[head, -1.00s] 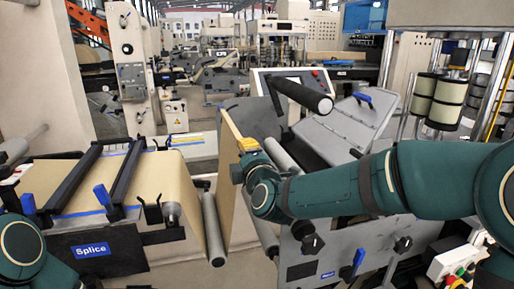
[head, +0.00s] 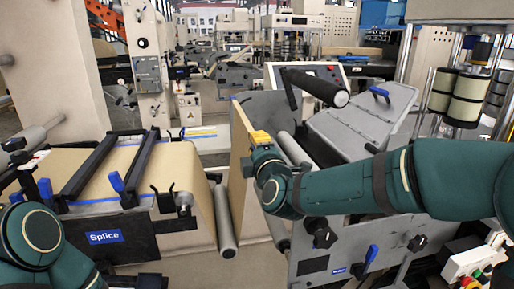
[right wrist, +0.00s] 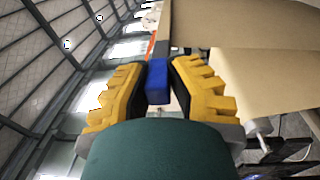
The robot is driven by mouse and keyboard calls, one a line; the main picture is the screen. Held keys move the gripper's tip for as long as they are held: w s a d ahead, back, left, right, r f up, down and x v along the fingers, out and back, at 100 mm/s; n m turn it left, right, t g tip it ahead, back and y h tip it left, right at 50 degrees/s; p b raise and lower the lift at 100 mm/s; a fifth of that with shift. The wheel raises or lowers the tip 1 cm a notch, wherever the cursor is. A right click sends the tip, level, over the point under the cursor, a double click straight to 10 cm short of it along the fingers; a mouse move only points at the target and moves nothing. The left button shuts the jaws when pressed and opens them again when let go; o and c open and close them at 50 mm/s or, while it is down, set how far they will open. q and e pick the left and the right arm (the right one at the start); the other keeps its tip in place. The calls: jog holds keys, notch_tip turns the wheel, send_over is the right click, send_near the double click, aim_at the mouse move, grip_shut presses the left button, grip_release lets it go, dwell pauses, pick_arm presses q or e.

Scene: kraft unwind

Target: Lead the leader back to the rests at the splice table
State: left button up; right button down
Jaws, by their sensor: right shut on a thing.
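The kraft-paper leader (head: 240,170) hangs as a tan, upright sheet to the right of the splice table's roller, by the grey machine. My right gripper (head: 259,137), with yellow fingers, is at the sheet's upper right edge. In the right wrist view, its fingers (right wrist: 159,82) are shut on a blue block (right wrist: 157,80) at the end of a grey bar beside the brown sheet (right wrist: 240,28). The splice table (head: 110,237), with its blue label, stands at left with kraft paper on top. Two black bars (head: 92,172) lie across it. My left arm shows at lower left; its gripper is out of view.
A metal roller (head: 225,222) stands out between the splice table and the leader. The grey machine (head: 330,250), with knobs and a dark roller (head: 318,88) above, fills the right side, close under my right arm.

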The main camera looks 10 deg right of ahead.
dwell(0.3)
jog(key=f+b, duration=0.1)
jog(key=f, duration=0.1)
jog(key=a+f+b, duration=0.1)
jog(key=f, duration=0.2)
jog(key=shift+a, duration=0.1)
jog(key=shift+f, duration=0.1)
